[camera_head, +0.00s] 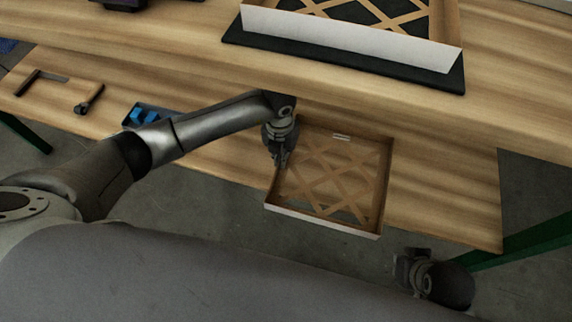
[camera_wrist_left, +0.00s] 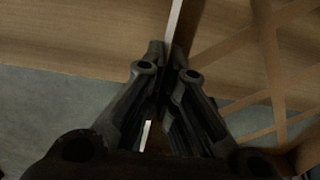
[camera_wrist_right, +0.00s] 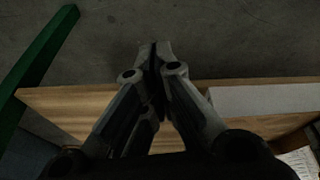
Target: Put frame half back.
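A frame half (camera_head: 322,222), a shallow square tray with brown lattice and a white outer wall, is at the lower shelf, its front part past the shelf's front edge. I cannot tell whether it rests on the shelf or is lifted. My left gripper (camera_head: 280,163) is at its left wall. In the left wrist view the fingers (camera_wrist_left: 166,50) are closed on the thin wall of the frame half (camera_wrist_left: 174,18). A second frame half (camera_head: 345,38) lies on a black board on the upper table. My right gripper (camera_head: 405,268) is shut and empty, low at the right; its fingers (camera_wrist_right: 154,50) meet.
The upper table (camera_head: 510,90) overhangs the lower shelf (camera_head: 440,200). A small tray with blue pieces (camera_head: 140,114) and dark tools (camera_head: 88,100) lie on the shelf at left. A green table leg (camera_head: 530,240) stands at right. Floor is free in front.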

